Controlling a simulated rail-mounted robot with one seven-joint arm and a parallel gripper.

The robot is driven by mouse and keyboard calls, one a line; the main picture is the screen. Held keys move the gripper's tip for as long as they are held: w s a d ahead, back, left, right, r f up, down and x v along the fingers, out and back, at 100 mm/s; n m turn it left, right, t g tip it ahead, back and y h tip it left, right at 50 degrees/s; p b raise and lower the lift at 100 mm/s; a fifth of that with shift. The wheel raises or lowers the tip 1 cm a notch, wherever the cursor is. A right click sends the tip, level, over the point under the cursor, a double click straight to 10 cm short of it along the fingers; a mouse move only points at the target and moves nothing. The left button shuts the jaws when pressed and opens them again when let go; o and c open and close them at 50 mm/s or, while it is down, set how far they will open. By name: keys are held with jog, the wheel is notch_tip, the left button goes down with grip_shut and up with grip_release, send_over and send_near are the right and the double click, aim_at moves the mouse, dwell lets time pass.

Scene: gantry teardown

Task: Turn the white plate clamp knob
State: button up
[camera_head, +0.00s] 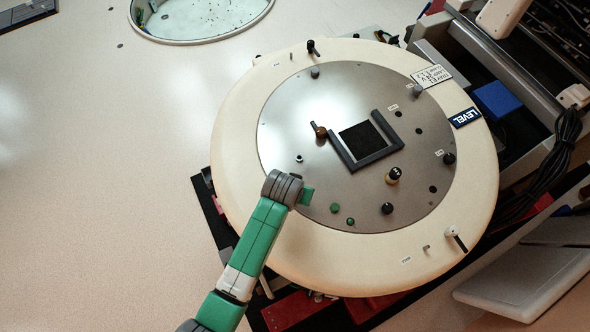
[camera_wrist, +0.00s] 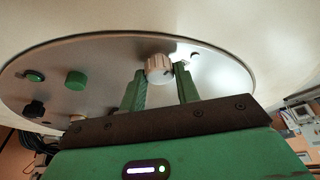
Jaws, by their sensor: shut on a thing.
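The white knob (camera_wrist: 159,68), ribbed around its side, stands on the round metal plate (camera_wrist: 110,56) in the wrist view. My gripper (camera_wrist: 161,77) has one green finger on each side of it and is shut on it. In the head view my gripper (camera_head: 305,196) is at the lower left part of the metal plate (camera_head: 285,125), and the white knob is hidden there behind my wrist. I cannot tell how far the knob is turned.
A larger green knob (camera_head: 335,208), a smaller green one (camera_head: 350,222) and a black knob (camera_head: 387,208) stand right of my gripper. A dark square frame (camera_head: 365,160) sits mid-plate. The broad cream ring (camera_head: 235,130) surrounds the plate. Black cables (camera_head: 555,150) hang at right.

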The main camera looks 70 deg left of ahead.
jog(key=m+t+h+p, duration=0.1)
jog(key=m+p, duration=0.1)
jog(key=m, duration=0.1)
jog(key=shift+a+r+m, duration=0.1)
jog(key=shift+r+m, duration=0.05)
jog(key=shift+m, duration=0.15)
jog(key=m, duration=0.2)
jog(key=m+h, duration=0.1)
jog(key=m, duration=0.1)
jog(key=shift+s+a+t+h, duration=0.1)
jog(key=shift+a+t+h, duration=0.05)
jog(key=shift+t+h, duration=0.15)
jog(key=m+h, duration=0.1)
jog(key=m, duration=0.4)
jog(key=shift+a+f+h, duration=0.15)
jog(key=shift+f+h, duration=0.05)
jog(key=shift+h, duration=0.2)
jog(key=m+h+b, duration=0.1)
jog(key=m+b, duration=0.1)
jog(key=m, duration=0.2)
jog(key=shift+m+h, duration=0.4)
jog(key=shift+r, duration=0.1)
jog(key=o, duration=1)
jog(key=shift+c, duration=0.2)
jog(key=v, duration=0.7)
jog(key=shift+a+r, duration=0.2)
jog(key=shift+r, duration=0.25)
